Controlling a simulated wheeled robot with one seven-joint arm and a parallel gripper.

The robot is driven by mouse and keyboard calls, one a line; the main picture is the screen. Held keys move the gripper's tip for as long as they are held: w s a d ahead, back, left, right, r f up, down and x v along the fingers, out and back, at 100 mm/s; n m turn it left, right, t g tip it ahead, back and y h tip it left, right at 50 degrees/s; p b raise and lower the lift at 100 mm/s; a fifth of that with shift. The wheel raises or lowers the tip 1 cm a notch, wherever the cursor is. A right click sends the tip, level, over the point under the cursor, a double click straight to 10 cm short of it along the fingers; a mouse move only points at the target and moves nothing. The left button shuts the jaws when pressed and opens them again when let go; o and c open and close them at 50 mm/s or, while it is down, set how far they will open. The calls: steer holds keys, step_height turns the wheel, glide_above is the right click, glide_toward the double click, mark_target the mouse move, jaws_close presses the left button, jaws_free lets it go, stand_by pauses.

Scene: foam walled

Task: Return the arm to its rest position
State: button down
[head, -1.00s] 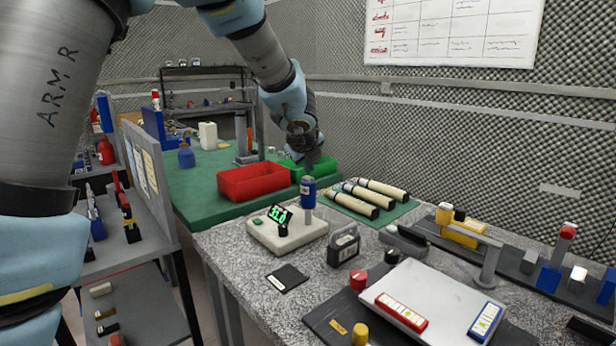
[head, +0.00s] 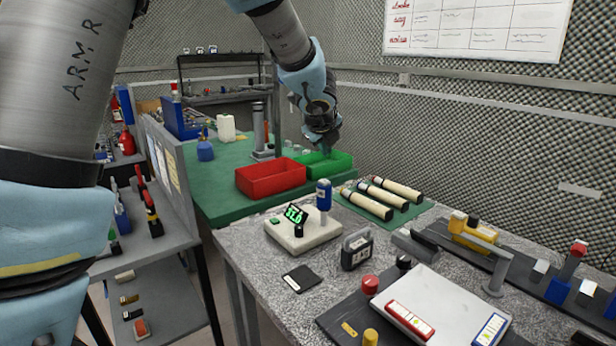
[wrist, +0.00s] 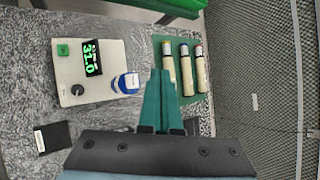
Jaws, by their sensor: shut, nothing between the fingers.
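My gripper (head: 326,147) is at the far end of my arm in the head view, above the green bin (head: 328,165). In the wrist view my gripper (wrist: 161,100) has its green fingers together with nothing between them. Below and around it in that view are the white device (wrist: 100,68) with a lit green display, a blue-and-white capped item (wrist: 127,84), and the cream cylinders (wrist: 186,73) on a green mat. The gripper appears apart from all of them. Its fingertips are hard to make out in the head view.
A red bin (head: 270,178) stands beside the green bin on the green table (head: 218,202). The grey speckled bench (head: 268,262) holds a black-handled case (head: 357,249), a white plate (head: 440,298) and a yellow block (head: 474,234). Foam walls (head: 480,130) close the right side.

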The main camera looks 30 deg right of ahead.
steer(key=w+a+f+n+g+y, duration=0.1)
steer(key=a+f+n+y, duration=0.15)
steer(key=a+n, duration=0.8)
steer(key=w+a+f+n+g+y, duration=0.1)
steer(key=a+f+n+y, duration=0.3)
steer(key=a, duration=1.1)
steer(key=s+a+f+n+g, duration=0.2)
steer(key=s+a+n, duration=0.5)
steer(key=a+n, duration=0.2)
steer(key=s+a+f+n+g+h, duration=0.1)
steer(key=s+a+f+n, duration=0.1)
steer(key=s+a+n, duration=0.4)
steer(key=a+n, duration=0.4)
steer(key=shift+s+g, duration=0.4)
